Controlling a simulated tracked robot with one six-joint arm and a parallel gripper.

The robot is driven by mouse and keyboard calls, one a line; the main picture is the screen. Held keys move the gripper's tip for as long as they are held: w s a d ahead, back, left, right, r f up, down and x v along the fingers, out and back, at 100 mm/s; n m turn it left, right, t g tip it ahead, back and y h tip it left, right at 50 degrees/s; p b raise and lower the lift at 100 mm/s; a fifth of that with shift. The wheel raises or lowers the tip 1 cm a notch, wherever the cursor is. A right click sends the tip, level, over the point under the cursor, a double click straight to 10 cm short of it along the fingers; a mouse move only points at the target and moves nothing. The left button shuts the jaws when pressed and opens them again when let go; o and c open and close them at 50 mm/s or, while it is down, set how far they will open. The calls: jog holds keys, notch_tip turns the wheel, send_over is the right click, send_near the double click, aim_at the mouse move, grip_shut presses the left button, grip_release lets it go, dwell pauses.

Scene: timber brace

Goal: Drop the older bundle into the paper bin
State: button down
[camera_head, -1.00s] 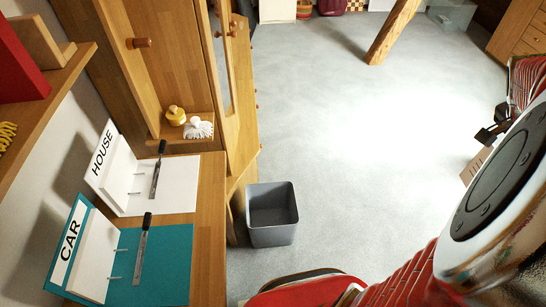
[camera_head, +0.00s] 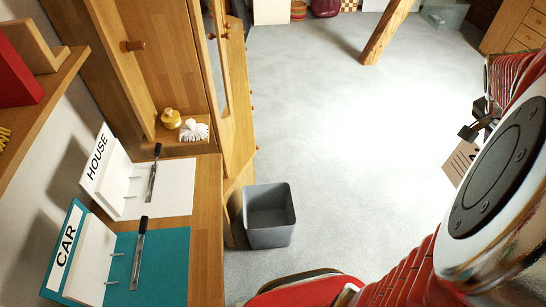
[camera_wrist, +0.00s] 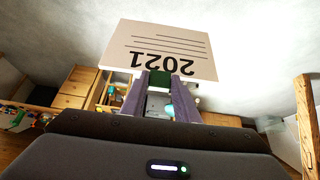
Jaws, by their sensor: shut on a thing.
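My gripper (camera_wrist: 170,80) is shut on a paper bundle (camera_wrist: 165,42) marked 2021, which reads upside down in the wrist view. In the head view the bundle (camera_head: 459,162) shows partly at the right, below the dark jaws (camera_head: 477,125), held in the air over the floor. My arm hides part of it. A grey, open-topped bin (camera_head: 268,237) stands on the floor beside the wooden bench, well to the left of my gripper. It looks empty and bears no visible label. I see no second bundle.
The bench (camera_head: 207,240) at the left carries a HOUSE board (camera_head: 174,195) and a teal CAR board (camera_head: 165,275), each with a dark-handled tool. A wooden cabinet (camera_head: 160,80) stands behind. A slanted timber post (camera_head: 388,32) stands far back. The middle floor is clear.

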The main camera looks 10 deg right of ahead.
jog(key=w+a+f+n+t+y, duration=0.1)
jog(key=w+a+f+n+t, duration=0.15)
jog(key=w+a, duration=0.4)
jog(key=w+a+f+n+t, duration=0.1)
jog(key=w+a+n, duration=0.25)
jog(key=w, duration=0.55)
jog(key=w+a+f+n+t+y, duration=0.15)
jog(key=w+a+n, duration=0.25)
jog(key=w, duration=0.4)
jog(key=w+a+f+n+t+y, duration=0.1)
jog(key=w+a+f+n+y, duration=0.1)
jog(key=w+a+n, duration=0.2)
jog(key=w+a+f+n+y, duration=0.2)
jog(key=w+a, duration=0.7)
jog(key=a, duration=0.8)
jog(key=f+n, duration=0.1)
jog(key=n, duration=0.1)
jog(key=shift+w+a+f+n+t, duration=0.25)
jog(key=shift+w+a+n+t, duration=0.05)
jog(key=shift+w+a+t, duration=0.1)
